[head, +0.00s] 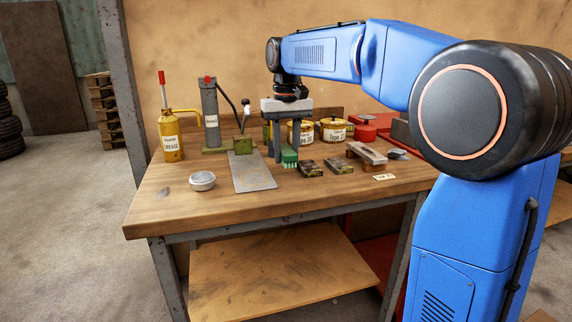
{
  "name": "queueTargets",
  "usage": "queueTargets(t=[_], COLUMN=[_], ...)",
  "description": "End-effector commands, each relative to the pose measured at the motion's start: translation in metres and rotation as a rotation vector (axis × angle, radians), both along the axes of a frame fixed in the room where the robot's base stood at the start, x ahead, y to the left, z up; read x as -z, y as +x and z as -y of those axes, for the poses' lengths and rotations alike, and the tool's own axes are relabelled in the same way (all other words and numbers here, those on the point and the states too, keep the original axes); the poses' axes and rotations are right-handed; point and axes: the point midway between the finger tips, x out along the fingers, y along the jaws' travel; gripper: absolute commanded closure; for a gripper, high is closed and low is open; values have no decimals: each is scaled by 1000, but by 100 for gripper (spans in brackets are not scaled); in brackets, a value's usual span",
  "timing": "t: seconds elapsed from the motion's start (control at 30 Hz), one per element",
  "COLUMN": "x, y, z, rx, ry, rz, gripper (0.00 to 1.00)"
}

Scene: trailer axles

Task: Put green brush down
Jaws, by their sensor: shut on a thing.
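The green brush (289,157) is at the middle of the wooden workbench, between the fingers of my gripper (286,155). My gripper points straight down and is shut on the brush. The brush's pale green bristles face down, at or just above the bench top; I cannot tell whether they touch it. My gripper's fingers hide part of the brush's sides.
A grey metal plate (252,172) lies left of the brush, with a small bowl (202,181) further left. Two dark blocks (325,167) and a wooden-handled brush (367,153) lie right. Yellow tins (333,130), a press (211,116) and a grease can (171,136) stand behind. The bench front is clear.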

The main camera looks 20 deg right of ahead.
Motion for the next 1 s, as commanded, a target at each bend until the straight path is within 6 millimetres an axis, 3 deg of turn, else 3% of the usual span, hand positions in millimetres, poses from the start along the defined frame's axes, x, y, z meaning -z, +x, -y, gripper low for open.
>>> queueTargets(t=[0.3, 0.67, 0.7, 1.0], x=[37, 39, 40, 39], y=[0, 0, 0, 0], z=[0, 0, 0, 0], rx=[0, 0, 0, 0], ry=[0, 0, 0, 0], rz=[-1, 0, 0, 0], gripper=[98, 98, 65, 62])
